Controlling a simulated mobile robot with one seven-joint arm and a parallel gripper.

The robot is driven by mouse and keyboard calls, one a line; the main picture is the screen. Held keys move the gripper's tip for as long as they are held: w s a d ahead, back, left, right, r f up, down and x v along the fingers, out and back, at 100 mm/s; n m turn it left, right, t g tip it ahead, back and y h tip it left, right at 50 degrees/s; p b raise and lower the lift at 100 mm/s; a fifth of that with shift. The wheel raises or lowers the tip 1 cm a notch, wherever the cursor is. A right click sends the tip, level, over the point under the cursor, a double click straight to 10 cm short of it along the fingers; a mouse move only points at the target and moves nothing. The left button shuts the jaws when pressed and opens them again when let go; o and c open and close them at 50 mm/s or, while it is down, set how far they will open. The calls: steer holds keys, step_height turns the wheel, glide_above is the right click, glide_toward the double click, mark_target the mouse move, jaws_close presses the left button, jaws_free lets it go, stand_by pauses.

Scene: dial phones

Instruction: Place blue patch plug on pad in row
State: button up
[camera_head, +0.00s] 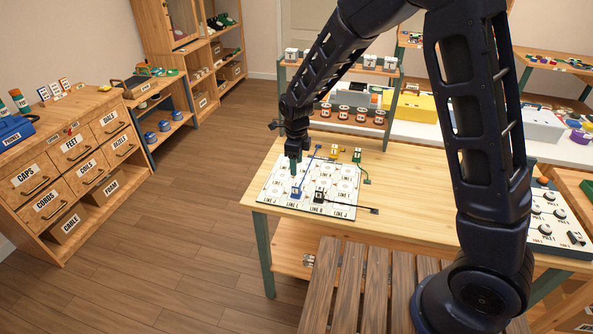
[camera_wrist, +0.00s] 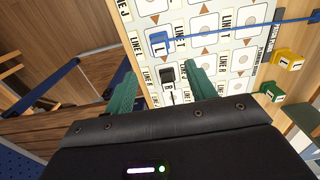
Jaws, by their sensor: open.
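The blue patch plug (camera_head: 296,191) is on the white pad sheet (camera_head: 268,191), near its front left, with its blue cord running back. In the wrist view the blue plug (camera_wrist: 158,43) shows a white label, with its cord stretching right; I cannot tell whether it sits fully on a pad. A black plug (camera_head: 319,194) is on the same sheet to its right; it also shows in the wrist view (camera_wrist: 167,75). My gripper (camera_head: 296,168) is open and empty above the sheet by the blue plug, its green fingertips (camera_wrist: 160,90) apart in the wrist view.
A yellow plug (camera_head: 333,151) and a green plug (camera_head: 357,156) lie at the sheet's back edge. A shelf rack (camera_head: 340,125) with several jars stands behind. A slatted bench (camera_head: 350,280) stands in front.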

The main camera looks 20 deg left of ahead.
steer(key=w+d+r+n+t+y, duration=0.15)
steer(key=d+r+n, duration=0.25)
steer(key=d+r, duration=0.7)
steer(key=w+d+r+n, duration=0.35)
steer(key=d+r, duration=0.45)
steer(key=d, duration=0.8)
steer(key=s+d+r+n+t, duration=0.1)
steer(key=s+d+r+n, duration=0.1)
steer(key=s+d, duration=0.3)
steer(key=s+d+r+n+t+h, duration=0.1)
steer(key=s+d+r+n, duration=0.1)
steer(key=s+d+n, duration=0.3)
steer(key=s+d+r+n+t, duration=0.1)
steer(key=s+d, duration=0.4)
steer(key=d, duration=0.6)
steer(key=shift+s+d+r+n, duration=0.3)
steer(key=shift+r+n, duration=0.55)
steer(key=shift+n, duration=0.4)
